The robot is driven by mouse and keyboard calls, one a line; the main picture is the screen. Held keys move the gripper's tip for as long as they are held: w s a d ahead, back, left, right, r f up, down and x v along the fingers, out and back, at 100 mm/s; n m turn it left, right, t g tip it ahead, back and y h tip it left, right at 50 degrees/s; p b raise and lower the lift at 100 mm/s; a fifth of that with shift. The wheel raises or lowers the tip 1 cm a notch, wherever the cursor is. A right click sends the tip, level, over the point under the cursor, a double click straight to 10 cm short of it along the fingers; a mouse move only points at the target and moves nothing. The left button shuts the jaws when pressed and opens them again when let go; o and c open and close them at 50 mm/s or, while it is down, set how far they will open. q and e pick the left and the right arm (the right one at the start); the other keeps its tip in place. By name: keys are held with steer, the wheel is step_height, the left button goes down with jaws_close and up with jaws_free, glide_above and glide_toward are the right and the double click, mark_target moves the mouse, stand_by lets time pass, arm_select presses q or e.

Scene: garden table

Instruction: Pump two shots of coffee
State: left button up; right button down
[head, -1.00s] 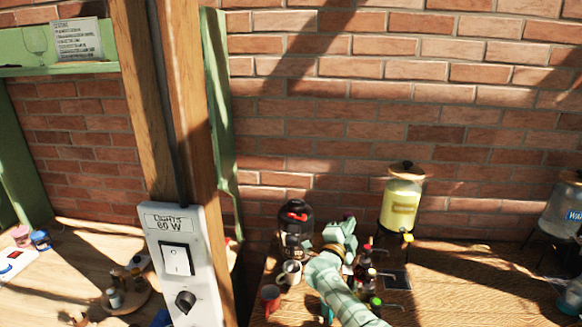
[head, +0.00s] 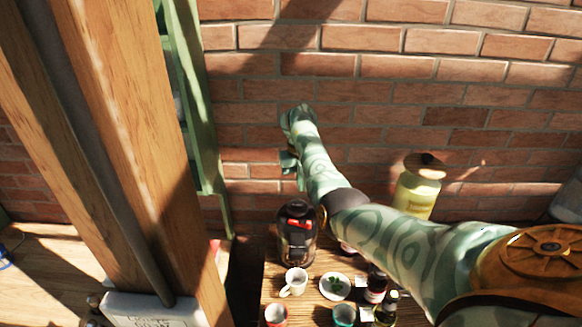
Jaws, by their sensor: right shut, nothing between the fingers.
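A dark coffee pump pot (head: 296,250) with a red piece on its top stands upright at the back of the wooden table. A white mug (head: 294,282) stands on the table just in front of it. My right arm reaches in from the lower right, and my right gripper (head: 290,162) is raised above and behind the pot, near the brick wall. It is shut and empty, apart from the pot. My forearm hides part of the table right of the pot. My left gripper is not in view.
A white plate with green leaves (head: 334,286), a red cup (head: 276,315), a teal cup (head: 344,316) and dark bottles (head: 376,287) crowd the table. A yellow drink dispenser (head: 416,193) stands behind my arm. A wooden post (head: 130,130) blocks the left side.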

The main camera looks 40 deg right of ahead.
mark_target(297, 205)
steer(key=shift+w+a+r, duration=0.3)
steer(key=shift+w, duration=0.2)
steer(key=shift+w+f+y, duration=0.1)
steer(key=shift+w+y, duration=0.1)
steer(key=shift+y, duration=0.1)
steer(key=shift+s+a+f+b, duration=0.1)
steer(key=shift+s+f+b, duration=0.05)
steer(key=shift+f+b, duration=0.5)
step_height(297, 205, down, 4)
steer(key=b, duration=0.3)
steer(key=shift+r+b, duration=0.2)
steer(key=shift+b, duration=0.15)
steer(key=shift+f+b, duration=0.3)
steer(key=shift+f, duration=0.05)
steer(key=shift+r, duration=0.1)
